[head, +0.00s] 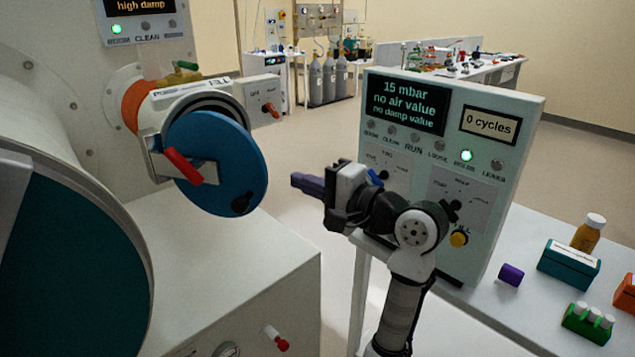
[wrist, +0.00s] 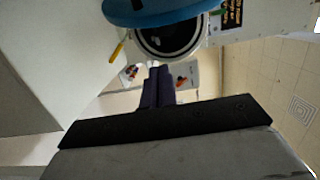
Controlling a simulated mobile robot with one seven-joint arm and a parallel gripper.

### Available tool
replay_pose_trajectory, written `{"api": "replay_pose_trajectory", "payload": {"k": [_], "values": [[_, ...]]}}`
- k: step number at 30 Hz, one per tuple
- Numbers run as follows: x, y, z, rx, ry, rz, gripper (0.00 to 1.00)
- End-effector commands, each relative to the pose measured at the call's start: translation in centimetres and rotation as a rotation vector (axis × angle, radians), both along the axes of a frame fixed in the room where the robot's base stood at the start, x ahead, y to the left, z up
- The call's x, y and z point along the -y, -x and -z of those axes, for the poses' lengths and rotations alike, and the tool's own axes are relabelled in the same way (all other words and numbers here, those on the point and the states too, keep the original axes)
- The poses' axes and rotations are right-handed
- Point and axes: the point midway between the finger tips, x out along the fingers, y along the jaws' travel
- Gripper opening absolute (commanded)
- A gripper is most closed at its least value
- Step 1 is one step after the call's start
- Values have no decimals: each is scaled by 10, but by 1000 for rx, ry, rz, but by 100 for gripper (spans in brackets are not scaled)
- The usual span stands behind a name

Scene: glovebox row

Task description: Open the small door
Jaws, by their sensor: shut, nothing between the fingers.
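The small door is a round blue disc (head: 217,163) with a red handle (head: 183,166) at its left and a black knob (head: 241,204) at its lower right. My gripper (head: 295,181) has dark purple fingers, shut and empty. It is apart from the door, to its right, and points left. The fingers also show in the wrist view (wrist: 158,70).
A large teal round door (head: 70,270) is at the left. A white control panel (head: 450,170) stands close behind my arm, reading 15 mbar. A bench (head: 530,315) with small boxes and a bottle is at the right. Floor shows between door and panel.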

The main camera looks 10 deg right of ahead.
Motion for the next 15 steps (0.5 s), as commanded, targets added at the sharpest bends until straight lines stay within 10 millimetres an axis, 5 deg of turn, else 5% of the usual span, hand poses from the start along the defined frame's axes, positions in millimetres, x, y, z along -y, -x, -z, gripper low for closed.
{"api": "replay_pose_trajectory", "payload": {"k": [6, 15], "values": [[-35, -33, -2, -2, 1, -3, 0], [-48, 1, -1, 1, 1, 2, 0]]}}
